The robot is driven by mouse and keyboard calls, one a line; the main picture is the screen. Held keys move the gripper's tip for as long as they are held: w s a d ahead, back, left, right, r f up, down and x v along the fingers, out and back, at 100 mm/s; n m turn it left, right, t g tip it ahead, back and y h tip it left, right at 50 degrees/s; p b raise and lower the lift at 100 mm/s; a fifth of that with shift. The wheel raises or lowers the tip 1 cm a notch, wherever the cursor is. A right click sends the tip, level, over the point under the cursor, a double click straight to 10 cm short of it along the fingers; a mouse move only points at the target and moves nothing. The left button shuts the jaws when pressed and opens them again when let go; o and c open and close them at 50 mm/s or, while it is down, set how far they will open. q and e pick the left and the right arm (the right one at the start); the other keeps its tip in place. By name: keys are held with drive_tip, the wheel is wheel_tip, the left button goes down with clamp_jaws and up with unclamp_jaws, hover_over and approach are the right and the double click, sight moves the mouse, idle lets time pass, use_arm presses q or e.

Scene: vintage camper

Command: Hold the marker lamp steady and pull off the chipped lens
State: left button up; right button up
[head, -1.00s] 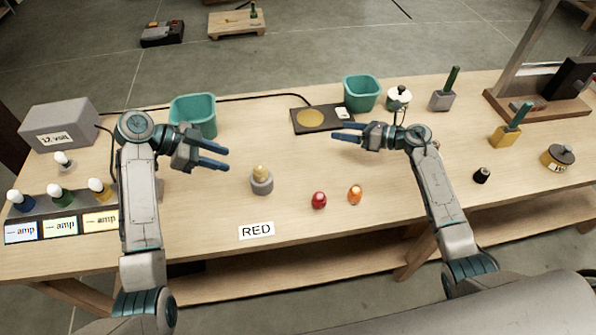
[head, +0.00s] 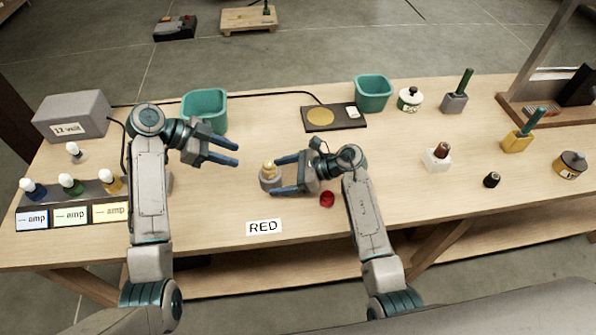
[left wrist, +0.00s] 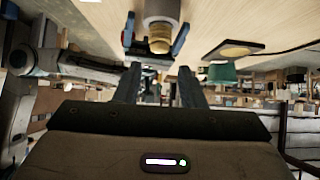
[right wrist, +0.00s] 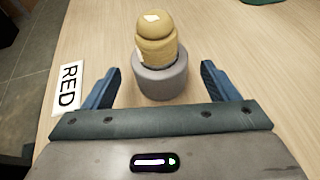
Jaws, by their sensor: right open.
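The marker lamp has a grey round base (head: 268,184) and a yellow domed lens (head: 268,168), and stands upright on the bench. A pale chip mark shows on top of the lens in the right wrist view (right wrist: 152,17). My right gripper (head: 275,176) is open, its fingers either side of the lamp with gaps showing; the right wrist view shows the base (right wrist: 160,80) between and slightly beyond the fingertips. My left gripper (head: 237,152) is open and empty, behind and left of the lamp. The left wrist view shows the lens (left wrist: 160,42) beyond its fingers.
A red lens (head: 327,199) lies right of the lamp, near my right arm. A RED card (head: 264,227) lies in front. Teal bins (head: 204,108) (head: 373,93) and a dark pad (head: 335,118) stand behind. A white-based lamp (head: 437,157) stands at right.

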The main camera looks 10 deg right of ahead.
sight(262, 175)
drive_tip(key=shift+x, duration=1.95)
drive_tip(key=c, duration=1.2)
use_arm(q)
drive_tip(key=o, duration=0.3)
drive_tip(key=shift+d, duration=0.1)
drive_tip(key=shift+o, duration=0.3)
drive_tip(key=shift+d+f+y, duration=0.35)
drive_tip(key=shift+d+y, duration=0.35)
drive_tip(key=shift+d, duration=0.05)
use_arm(e)
drive_tip(key=shift+d, duration=0.1)
use_arm(q)
drive_tip(key=shift+x, duration=4.2)
drive_tip(key=shift+f, duration=0.1)
